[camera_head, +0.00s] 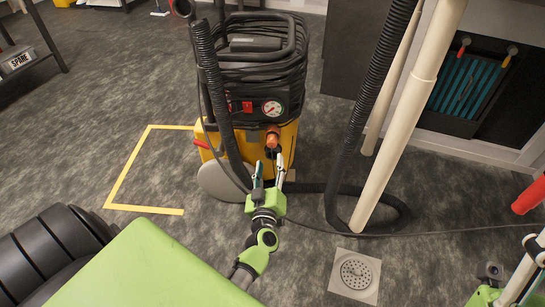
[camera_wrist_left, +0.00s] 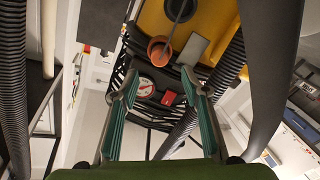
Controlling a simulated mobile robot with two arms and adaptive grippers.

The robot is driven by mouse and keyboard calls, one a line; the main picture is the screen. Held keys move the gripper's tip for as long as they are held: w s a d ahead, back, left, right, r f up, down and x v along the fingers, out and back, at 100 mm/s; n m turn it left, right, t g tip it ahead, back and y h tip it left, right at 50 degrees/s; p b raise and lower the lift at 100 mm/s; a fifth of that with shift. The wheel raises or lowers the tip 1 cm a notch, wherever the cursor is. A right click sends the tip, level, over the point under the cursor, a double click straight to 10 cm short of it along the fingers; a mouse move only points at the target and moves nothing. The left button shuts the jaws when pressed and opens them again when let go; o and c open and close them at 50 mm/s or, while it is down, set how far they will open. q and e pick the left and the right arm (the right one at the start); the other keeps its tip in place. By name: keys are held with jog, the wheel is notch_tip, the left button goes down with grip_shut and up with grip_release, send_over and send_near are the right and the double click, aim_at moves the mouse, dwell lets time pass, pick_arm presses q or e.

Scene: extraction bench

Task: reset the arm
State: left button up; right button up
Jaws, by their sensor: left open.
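My left gripper (camera_head: 269,166) reaches up in front of the yellow and black extraction machine (camera_head: 291,132). Its two fingers are apart with nothing between them. In the left wrist view the open fingers (camera_wrist_left: 160,76) point at the machine, and an orange-brown cup-like fitting (camera_wrist_left: 158,51) shows beyond and between the tips. The same fitting (camera_head: 272,137) shows just above the fingertips in the head view. I cannot tell whether a finger touches the machine. My right gripper is not seen; only parts of my right arm show at the lower right.
A black corrugated hose (camera_head: 370,88) hangs beside a cream pipe (camera_head: 408,117). A thin cable crosses the floor at right. A floor drain (camera_head: 355,273) lies in front. A yellow floor outline (camera_head: 122,181) encloses bare floor at left. A red cylinder (camera_head: 529,196) is at the right edge.

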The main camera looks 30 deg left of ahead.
pick_arm(q)
jog(key=shift+v, duration=1.1)
